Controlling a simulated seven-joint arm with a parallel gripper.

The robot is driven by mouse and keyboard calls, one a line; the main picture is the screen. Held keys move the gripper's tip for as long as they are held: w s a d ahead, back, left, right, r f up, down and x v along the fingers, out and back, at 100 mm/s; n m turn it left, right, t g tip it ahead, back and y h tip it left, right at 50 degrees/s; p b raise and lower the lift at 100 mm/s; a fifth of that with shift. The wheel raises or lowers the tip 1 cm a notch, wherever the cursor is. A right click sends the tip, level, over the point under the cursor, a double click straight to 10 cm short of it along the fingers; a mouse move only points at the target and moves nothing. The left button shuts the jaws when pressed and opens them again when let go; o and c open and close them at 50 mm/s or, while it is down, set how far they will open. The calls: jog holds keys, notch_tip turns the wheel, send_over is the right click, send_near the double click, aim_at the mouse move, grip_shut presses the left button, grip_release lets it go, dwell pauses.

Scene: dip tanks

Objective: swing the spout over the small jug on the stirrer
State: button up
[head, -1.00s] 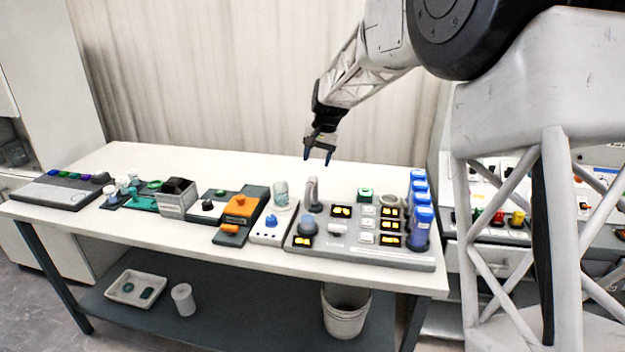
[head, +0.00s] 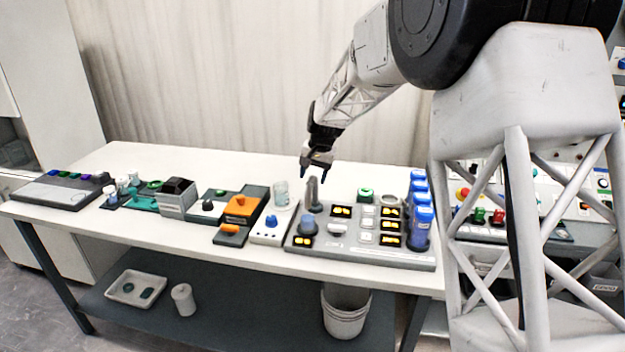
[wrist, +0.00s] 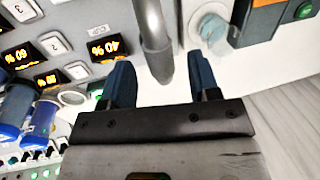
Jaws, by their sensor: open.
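The spout (head: 312,193) is a grey upright tube on the grey control panel. In the wrist view the spout (wrist: 152,38) is a bent grey tube whose end shows between my fingertips. The small jug (head: 281,194) is clear and stands on the white stirrer (head: 265,236) with a blue knob, left of the spout. The jug also shows in the wrist view (wrist: 211,27), right of the spout. My gripper (head: 315,173) is open, pointing down just above the spout's top; its dark blue fingers show in the wrist view (wrist: 162,80). I see no contact.
Blue-capped bottles (head: 420,215) stand at the panel's right end. An orange-topped device (head: 241,208) sits left of the stirrer. The bench (head: 160,240) is bare behind the devices and along its front strip.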

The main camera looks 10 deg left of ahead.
jog(key=shift+a+f, duration=0.15)
jog(key=shift+f, duration=0.7)
jog(key=shift+c, duration=0.5)
grip_shut()
